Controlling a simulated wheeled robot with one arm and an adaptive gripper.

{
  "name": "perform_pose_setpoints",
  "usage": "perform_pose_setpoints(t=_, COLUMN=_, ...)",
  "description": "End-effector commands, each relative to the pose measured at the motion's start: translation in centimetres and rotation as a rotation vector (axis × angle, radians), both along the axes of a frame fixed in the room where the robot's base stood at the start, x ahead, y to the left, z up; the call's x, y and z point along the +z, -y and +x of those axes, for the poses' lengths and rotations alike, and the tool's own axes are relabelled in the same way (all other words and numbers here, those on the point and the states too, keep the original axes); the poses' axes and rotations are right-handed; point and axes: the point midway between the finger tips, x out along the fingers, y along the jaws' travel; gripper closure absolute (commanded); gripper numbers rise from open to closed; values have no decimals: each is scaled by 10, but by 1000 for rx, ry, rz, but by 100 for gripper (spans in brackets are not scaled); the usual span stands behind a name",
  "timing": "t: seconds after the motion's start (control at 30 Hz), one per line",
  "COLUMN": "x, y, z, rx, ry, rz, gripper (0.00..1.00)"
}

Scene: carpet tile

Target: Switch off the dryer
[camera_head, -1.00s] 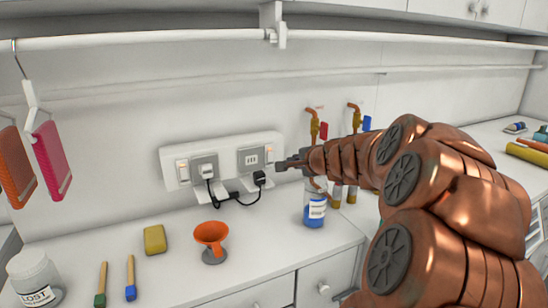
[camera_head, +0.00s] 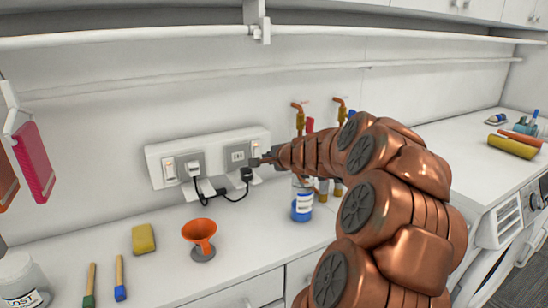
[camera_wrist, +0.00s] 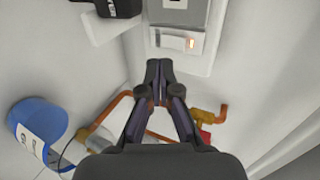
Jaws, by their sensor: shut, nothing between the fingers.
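A white wall panel (camera_head: 215,145) carries two sockets and two rocker switches. The right switch (camera_head: 257,150) is partly beside my gripper; in the wrist view this switch (camera_wrist: 181,42) shows a lit orange mark. The left switch (camera_head: 169,167) sits at the panel's other end. A black plug (camera_head: 247,174) and a white plug (camera_head: 194,169) have dark cords. My gripper (camera_head: 259,161) is shut and empty at the panel's right end. In the wrist view its fingertips (camera_wrist: 158,70) are just below the right switch; contact cannot be told. A white front-loading machine (camera_head: 508,215) stands at right; which machine is the dryer is not clear.
A rail (camera_head: 120,40) runs above the panel.

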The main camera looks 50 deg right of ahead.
Motion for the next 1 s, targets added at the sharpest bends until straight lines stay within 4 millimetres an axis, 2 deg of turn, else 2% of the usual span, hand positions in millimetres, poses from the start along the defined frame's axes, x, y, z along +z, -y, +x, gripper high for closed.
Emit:
perform_pose_setpoints(t=0.17, x=-11, y=6, z=21, rx=3, ry=0, rz=4, gripper=100)
perform_pose_setpoints(t=0.5, x=-3, y=17, z=50, rx=1, ry=0, rz=0, gripper=100)
perform_pose_setpoints(t=1.0, x=-4, y=19, z=56, rx=2, ry=0, rz=1, gripper=100)
